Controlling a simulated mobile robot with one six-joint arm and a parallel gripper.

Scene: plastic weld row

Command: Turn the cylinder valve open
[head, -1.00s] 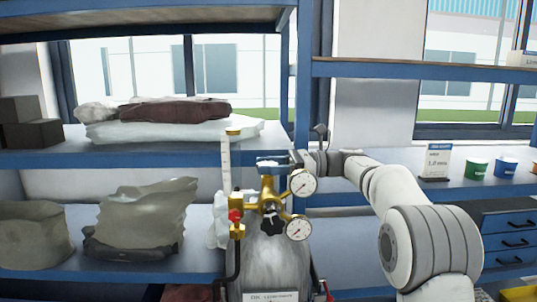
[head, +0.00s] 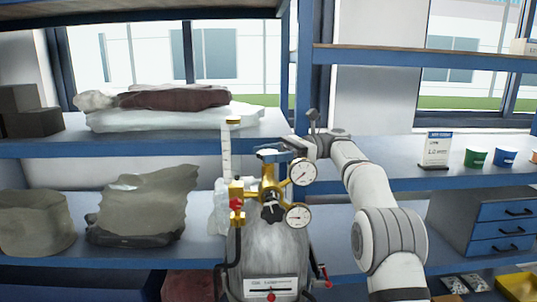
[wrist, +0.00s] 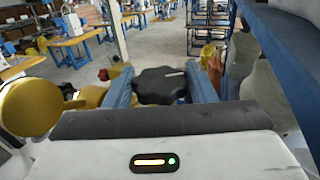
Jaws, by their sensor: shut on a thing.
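The grey gas cylinder (head: 272,252) stands upright in front of the shelves in the head view. It carries a brass regulator (head: 270,188) with two round white gauges and a black star knob (head: 273,208). My gripper (head: 270,155) is at the top of the cylinder, above the brass parts. In the wrist view, the black lobed valve handwheel (wrist: 160,87) sits between the two blue fingers of my gripper (wrist: 160,78), which are shut on it. In the head view the handwheel is mostly hidden by the gripper.
A clear flow tube (head: 227,150) with brass fittings stands just left of the regulator. Blue shelves (head: 150,146) behind hold bags and boxes. Cups (head: 475,158) and a sign (head: 436,150) stand on the right shelf, above a blue drawer unit (head: 503,226).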

